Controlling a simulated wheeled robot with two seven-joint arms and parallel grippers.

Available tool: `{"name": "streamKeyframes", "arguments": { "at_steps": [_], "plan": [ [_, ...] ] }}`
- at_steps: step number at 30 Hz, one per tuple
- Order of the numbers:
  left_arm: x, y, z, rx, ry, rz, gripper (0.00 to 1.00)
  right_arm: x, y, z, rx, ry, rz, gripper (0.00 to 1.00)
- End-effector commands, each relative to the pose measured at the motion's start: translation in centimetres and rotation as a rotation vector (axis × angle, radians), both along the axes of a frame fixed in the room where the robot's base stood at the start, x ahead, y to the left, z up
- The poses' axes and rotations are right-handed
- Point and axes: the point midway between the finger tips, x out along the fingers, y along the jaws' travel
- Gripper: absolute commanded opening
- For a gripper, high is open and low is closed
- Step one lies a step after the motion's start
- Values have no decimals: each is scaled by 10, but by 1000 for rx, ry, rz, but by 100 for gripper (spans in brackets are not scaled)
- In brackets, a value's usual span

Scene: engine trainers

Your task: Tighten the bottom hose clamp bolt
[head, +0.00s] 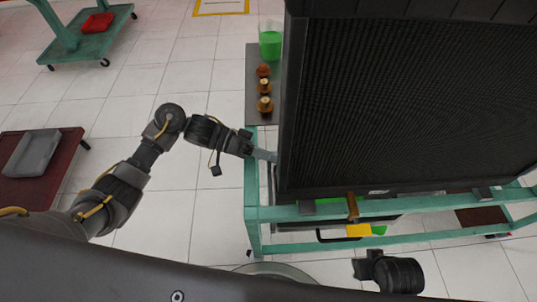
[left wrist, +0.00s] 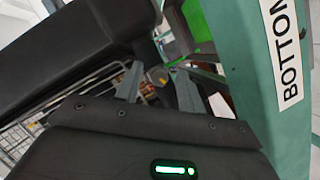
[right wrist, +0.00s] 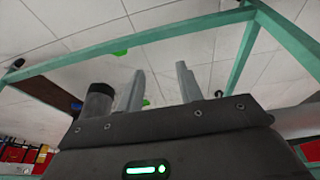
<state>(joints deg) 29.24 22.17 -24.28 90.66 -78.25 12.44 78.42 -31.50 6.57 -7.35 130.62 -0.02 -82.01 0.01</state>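The radiator (head: 410,100) stands upright on a teal frame (head: 375,212). My left gripper (head: 265,155) reaches in beside its lower left edge. In the left wrist view the left gripper's fingers (left wrist: 157,80) are apart with nothing clearly between them. A BOTTOM label (left wrist: 287,50) is on the teal post to their right. A black part with a rounded end (left wrist: 135,18) lies above them. I cannot make out the bottom hose clamp bolt. My right gripper (right wrist: 158,82) is open and empty in the right wrist view; in the head view its fingers are not visible.
A shelf (head: 264,137) left of the radiator holds several brown-gold parts (head: 264,86) and a cup of green liquid (head: 270,42). A yellow block (head: 358,230) is at the frame's front. A red-brown cart (head: 60,163) stands far left. Tiled floor is clear between.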

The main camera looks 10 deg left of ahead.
Motion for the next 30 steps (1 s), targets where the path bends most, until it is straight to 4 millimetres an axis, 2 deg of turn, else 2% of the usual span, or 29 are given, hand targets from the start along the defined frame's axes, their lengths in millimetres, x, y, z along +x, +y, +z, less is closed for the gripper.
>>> {"name": "streamKeyframes", "arguments": {
  "at_steps": [5,14,23,30],
  "plan": [
    [0,0,0,0,0,0,39,1,0,2,1,-4,0,36],
    [0,0,0,0,0,0,1,0,0,0,0,1,0,36],
    [0,0,1,5,-21,0,0,-1,0,-1,-1,6,0,36],
    [-1,1,4,29,-136,-1,0,4,1,-31,-4,25,5,36]
  ]
}}
